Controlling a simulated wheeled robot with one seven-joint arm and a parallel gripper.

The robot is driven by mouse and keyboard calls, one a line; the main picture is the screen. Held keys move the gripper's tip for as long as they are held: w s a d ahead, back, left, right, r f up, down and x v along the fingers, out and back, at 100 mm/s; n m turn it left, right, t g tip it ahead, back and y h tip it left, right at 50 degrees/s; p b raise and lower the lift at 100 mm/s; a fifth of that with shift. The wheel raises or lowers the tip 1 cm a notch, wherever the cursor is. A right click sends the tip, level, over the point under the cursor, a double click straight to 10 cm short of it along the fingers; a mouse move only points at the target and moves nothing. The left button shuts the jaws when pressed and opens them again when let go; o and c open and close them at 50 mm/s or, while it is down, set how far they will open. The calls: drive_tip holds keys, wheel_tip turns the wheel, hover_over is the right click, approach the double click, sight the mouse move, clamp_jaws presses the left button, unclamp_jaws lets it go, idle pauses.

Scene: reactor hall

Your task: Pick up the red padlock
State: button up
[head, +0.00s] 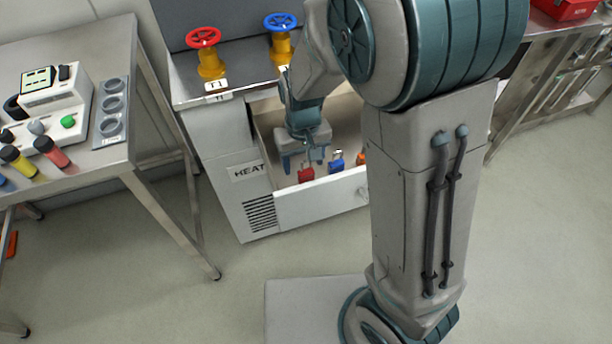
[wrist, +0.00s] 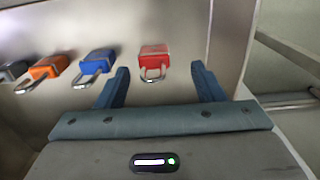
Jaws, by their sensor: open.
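The red padlock (head: 306,175) is in the open drawer (head: 322,206) of the white cabinet, near the drawer's front panel. In the wrist view the red padlock (wrist: 154,58) shows its body and silver shackle, between and beyond the fingertips. My gripper (head: 303,164) is inside the drawer opening, just beside the red padlock. In the wrist view my gripper (wrist: 160,78) has its two blue fingers spread apart with nothing between them. A gap to the padlock seems to remain, but I cannot tell its size.
A blue padlock (wrist: 94,64), an orange padlock (wrist: 49,67) and a dark padlock (wrist: 13,71) are in a row beside the red one. Red (head: 204,39) and blue (head: 281,23) valve wheels stand on the cabinet. A side table (head: 108,152) is at left.

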sight(306, 171)
drive_tip(key=shift+w+d+f+b, duration=0.1)
drive_tip(key=shift+d+f+b, duration=0.1)
drive_tip(key=shift+f, duration=1.15)
drive_tip(key=shift+w+d+f+b, duration=0.1)
drive_tip(key=shift+f+b, duration=0.1)
drive_tip(key=shift+f, duration=1.15)
drive_tip(key=c, duration=1)
